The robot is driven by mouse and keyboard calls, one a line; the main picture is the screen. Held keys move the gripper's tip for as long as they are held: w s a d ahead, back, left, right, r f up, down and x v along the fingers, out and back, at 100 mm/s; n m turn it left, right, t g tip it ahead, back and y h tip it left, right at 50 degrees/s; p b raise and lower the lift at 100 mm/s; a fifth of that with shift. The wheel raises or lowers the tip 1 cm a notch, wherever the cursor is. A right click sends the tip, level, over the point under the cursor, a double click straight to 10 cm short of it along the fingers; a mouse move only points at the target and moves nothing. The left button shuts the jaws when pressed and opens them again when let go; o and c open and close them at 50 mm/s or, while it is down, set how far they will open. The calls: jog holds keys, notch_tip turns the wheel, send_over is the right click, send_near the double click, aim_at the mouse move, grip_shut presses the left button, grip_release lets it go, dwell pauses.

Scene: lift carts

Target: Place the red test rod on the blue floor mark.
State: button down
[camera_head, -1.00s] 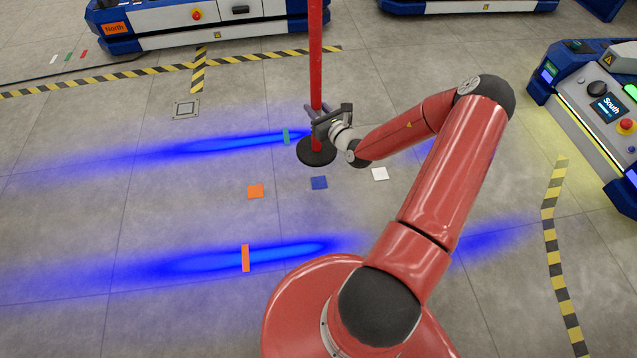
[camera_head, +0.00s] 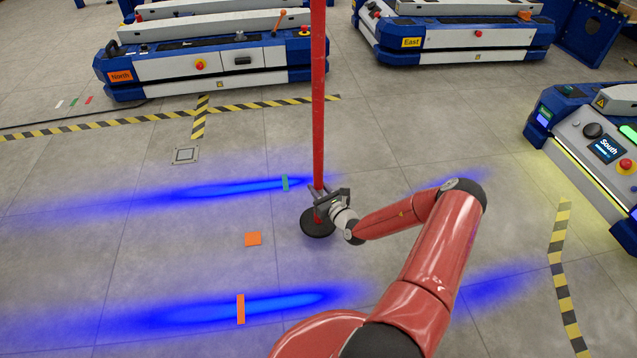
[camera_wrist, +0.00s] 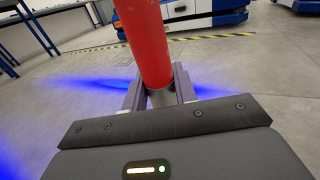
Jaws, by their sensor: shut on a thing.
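The red test rod (camera_head: 318,100) stands upright on a round black base (camera_head: 317,229). My gripper (camera_head: 321,196) is shut on the rod low down, just above the base. In the wrist view the rod (camera_wrist: 147,45) rises between the two fingers (camera_wrist: 157,95). The small blue floor mark is not visible now; the earlier view had it in the area that the base now covers. I cannot tell whether the base touches the floor or how well it is centred there.
A green strip (camera_head: 285,184) and an orange strip (camera_head: 241,309) lie on blue-lit floor. The North cart (camera_head: 215,65), East cart (camera_head: 455,38) and South cart (camera_head: 590,135) stand around. Floor on the left is clear.

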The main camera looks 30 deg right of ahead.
jog(key=shift+f+b, duration=0.45)
jog(key=shift+f, duration=1.65)
jog(key=c, duration=1.6)
grip_release()
jog(key=shift+f, duration=0.2)
jog(key=o, duration=0.5)
jog(key=shift+r, duration=0.1)
